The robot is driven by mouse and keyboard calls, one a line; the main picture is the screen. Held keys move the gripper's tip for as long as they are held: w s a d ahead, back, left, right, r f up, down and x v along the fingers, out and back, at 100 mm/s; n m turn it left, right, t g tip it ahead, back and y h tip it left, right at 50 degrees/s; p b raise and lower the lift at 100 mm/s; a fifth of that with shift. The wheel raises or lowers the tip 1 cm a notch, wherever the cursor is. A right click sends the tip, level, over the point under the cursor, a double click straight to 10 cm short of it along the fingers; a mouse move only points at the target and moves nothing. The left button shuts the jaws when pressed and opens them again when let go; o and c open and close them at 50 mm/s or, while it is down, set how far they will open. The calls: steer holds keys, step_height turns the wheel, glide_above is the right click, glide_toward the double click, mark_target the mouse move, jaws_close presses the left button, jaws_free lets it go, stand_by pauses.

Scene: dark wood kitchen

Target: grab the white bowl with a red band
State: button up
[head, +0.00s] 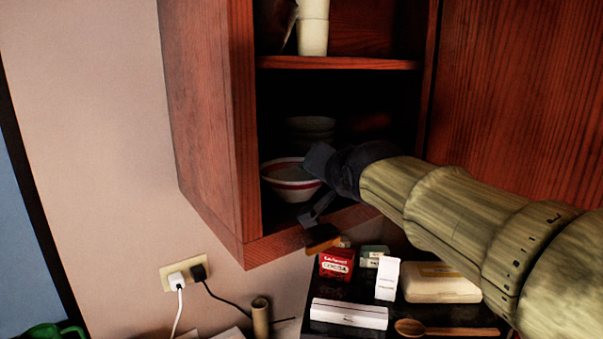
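The white bowl with a red band (285,186) sits at the left front of the cabinet's bottom shelf, near the left wall. My gripper (313,190) reaches in from the right, at the bowl's right side. Its fingers are spread, one above near the rim and one lower near the shelf edge. I cannot tell whether either finger touches the bowl. The gripper hides the bowl's right edge.
A stack of bowls (311,128) stands in shadow behind the white bowl. White cups (313,30) stand on the shelf above (340,63). The cabinet's left wall (215,120) is close to the bowl. Below, a counter holds a red cocoa box (336,265) and other items.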

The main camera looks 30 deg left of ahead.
stand_by(0.5)
jaws_close()
steer(key=shift+s, duration=0.1)
steer(key=shift+b, duration=0.3)
steer(key=shift+d+r+b, duration=0.15)
steer(key=shift+b, duration=0.15)
step_height(320, 180, up, 7)
steer(key=shift+f+b, duration=0.1)
steer(key=shift+b, duration=0.4)
steer(key=s+d+b, duration=0.7)
steer(key=s+d, duration=0.4)
steer(key=d, duration=0.5)
steer(key=shift+s+b, duration=0.25)
steer(key=shift+b, duration=0.15)
